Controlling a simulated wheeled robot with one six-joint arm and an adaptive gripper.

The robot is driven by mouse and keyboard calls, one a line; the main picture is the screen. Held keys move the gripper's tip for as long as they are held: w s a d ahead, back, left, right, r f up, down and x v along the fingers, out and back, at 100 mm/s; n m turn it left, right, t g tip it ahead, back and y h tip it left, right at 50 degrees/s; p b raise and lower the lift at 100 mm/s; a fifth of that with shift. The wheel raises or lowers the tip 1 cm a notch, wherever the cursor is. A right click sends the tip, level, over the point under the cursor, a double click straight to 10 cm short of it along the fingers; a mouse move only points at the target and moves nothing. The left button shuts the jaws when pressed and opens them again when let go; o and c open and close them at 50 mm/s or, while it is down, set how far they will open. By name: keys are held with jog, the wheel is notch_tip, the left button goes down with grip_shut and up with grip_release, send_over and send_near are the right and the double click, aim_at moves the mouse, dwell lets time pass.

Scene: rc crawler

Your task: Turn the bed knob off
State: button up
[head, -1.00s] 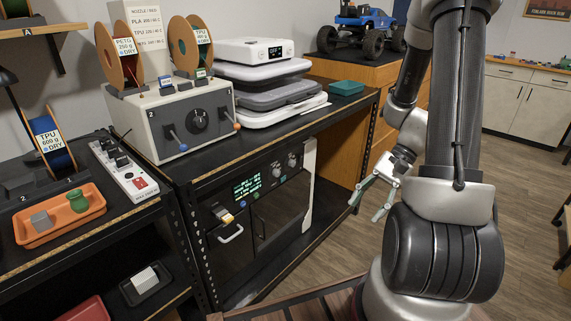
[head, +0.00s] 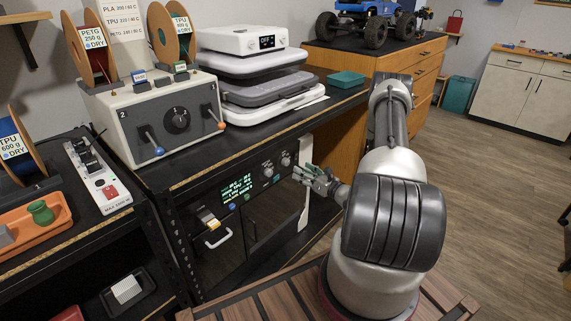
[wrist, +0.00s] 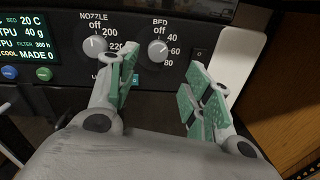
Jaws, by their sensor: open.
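The bed knob (wrist: 158,51) is a round light-grey dial on the black printer panel, under the "BED" label with marks off, 40, 60 and 80. In the head view it is the right one of two knobs (head: 285,161). I cannot clearly tell which mark it points at. My gripper (wrist: 164,72) is open and empty, its green-padded fingers pointing at the panel. In the wrist view the knob shows between the fingertips, slightly above them; the fingers look apart from it. In the head view my gripper (head: 312,177) is right of and slightly below the knob.
The nozzle knob (wrist: 95,46) sits close on the left, near the left finger. A small black switch (wrist: 199,55) is right of the bed knob. A lit display (head: 237,188) is left of the knobs. The shelf top (head: 255,135) overhangs the panel.

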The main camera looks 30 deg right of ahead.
aim_at(288, 163)
jog(key=x, duration=0.7)
jog(key=shift+w+a, duration=0.25)
jog(key=c, duration=1)
